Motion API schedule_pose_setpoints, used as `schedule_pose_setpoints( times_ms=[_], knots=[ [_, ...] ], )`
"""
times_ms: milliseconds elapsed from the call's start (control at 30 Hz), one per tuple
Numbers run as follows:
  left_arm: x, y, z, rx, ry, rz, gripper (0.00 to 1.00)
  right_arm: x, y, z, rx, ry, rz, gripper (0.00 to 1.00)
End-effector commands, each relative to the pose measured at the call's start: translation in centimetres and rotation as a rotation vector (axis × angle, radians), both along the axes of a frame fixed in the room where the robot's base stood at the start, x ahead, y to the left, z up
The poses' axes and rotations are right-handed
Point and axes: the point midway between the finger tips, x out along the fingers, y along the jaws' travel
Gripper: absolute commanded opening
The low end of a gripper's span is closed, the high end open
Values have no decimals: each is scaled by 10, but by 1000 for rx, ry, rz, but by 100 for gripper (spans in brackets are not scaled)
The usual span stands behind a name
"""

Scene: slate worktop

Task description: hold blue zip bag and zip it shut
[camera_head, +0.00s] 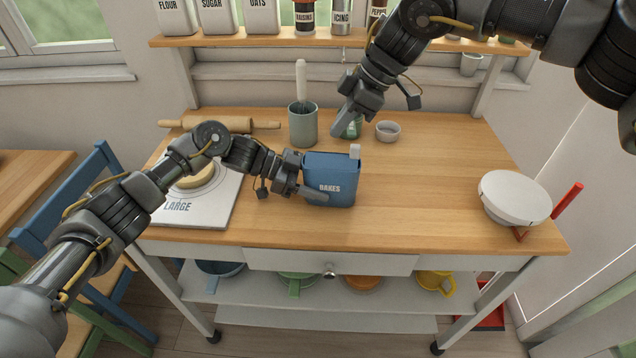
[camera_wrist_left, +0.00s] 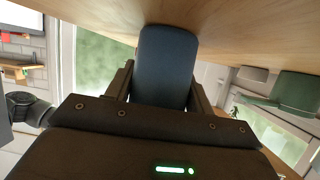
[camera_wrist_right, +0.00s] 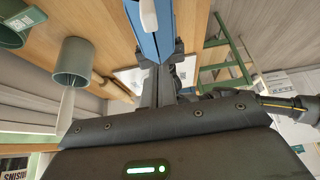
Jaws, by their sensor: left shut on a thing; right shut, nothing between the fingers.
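The blue zip bag (camera_head: 330,172) stands upright on the wooden worktop, with pale lettering on its front. Its white slider (camera_head: 354,152) is at the top right corner. My left gripper (camera_head: 318,194) is shut on the bag's left side, and the left wrist view shows the bag (camera_wrist_left: 166,65) between its fingers. My right gripper (camera_head: 338,130) is shut and empty, above and behind the bag, apart from the slider. In the right wrist view the bag's top edge (camera_wrist_right: 153,40) and the slider (camera_wrist_right: 148,16) lie beyond the fingertips.
A grey-green crock (camera_head: 303,127) with a utensil stands behind the bag.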

Motion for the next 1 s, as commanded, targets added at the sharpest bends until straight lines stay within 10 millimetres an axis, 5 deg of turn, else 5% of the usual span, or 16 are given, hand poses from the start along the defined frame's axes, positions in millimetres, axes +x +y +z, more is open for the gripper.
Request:
schedule_pose_setpoints(
  times_ms=[433, 467, 633, 1000],
  knots=[
    [0, 0, -2, 2, 2, 1, 35, 0, 2, 11, 0, 0, -1, 0],
    [0, 0, -2, 2, 2, 1, 54, 0, 2, 11, 0, 0, -1, 0],
    [0, 0, -1, 1, 1, 0, 76, 0, 2, 11, 0, 0, 0, 0],
    [1, 5, 2, 1, 0, 1, 78, 0, 2, 11, 0, 0, 0, 0]
  ],
)
